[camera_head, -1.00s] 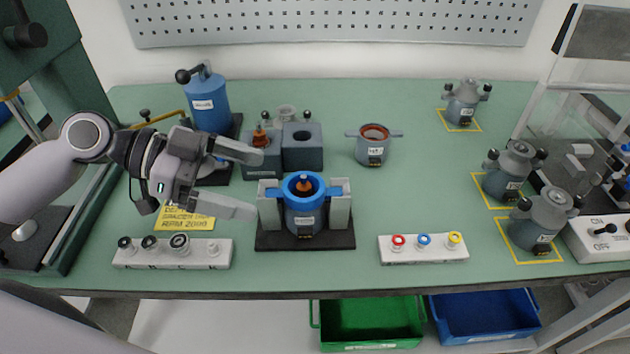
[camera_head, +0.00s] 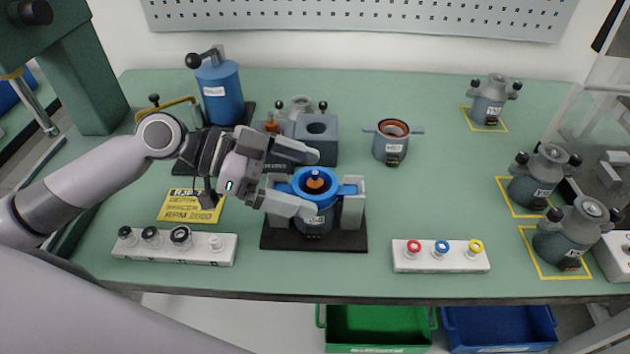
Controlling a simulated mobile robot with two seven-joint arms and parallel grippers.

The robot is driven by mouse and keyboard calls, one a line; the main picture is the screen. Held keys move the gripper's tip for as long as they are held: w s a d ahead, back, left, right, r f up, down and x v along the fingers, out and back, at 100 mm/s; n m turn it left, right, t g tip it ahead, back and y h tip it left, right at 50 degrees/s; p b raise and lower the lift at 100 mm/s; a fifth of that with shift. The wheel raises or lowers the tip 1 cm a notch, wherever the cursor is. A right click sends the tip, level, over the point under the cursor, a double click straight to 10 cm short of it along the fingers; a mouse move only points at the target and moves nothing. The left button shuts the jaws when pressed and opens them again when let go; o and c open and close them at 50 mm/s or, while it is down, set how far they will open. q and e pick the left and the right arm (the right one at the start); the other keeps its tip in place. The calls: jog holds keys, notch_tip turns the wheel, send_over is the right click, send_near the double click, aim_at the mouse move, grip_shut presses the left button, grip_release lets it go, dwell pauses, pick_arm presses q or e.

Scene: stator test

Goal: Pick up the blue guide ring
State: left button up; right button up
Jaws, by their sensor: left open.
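A large blue ring with two side tabs (camera_head: 333,191) sits on top of a grey stator housing (camera_head: 320,222) in a fixture. An orange and black core shows in its middle. My left gripper (camera_head: 313,182) is open. Its fingertips reach over the ring's left part in the picture, one finger toward the back and one toward the front, partly hiding it. Whether they touch it, I cannot tell. A small blue ring (camera_head: 442,246) also sits on the white peg block at the right. My right gripper is not in view.
Two grey fixture blocks (camera_head: 353,205) flank the housing on a black base (camera_head: 278,238). Grey blocks (camera_head: 318,130) stand just behind. White peg blocks (camera_head: 405,261) lie near the front edge. Grey stator units (camera_head: 543,174) stand at the right. The bench's middle right is clear.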

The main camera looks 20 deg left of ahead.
pick_arm(q)
jog(key=shift+w+d+f, duration=0.15)
jog(key=shift+d+f, duration=0.05)
jog(key=shift+d, duration=0.25)
jog(key=c, duration=1.1)
jog(key=shift+r, duration=0.15)
notch_tip(320, 180, up, 20)
jog(key=p, duration=0.2)
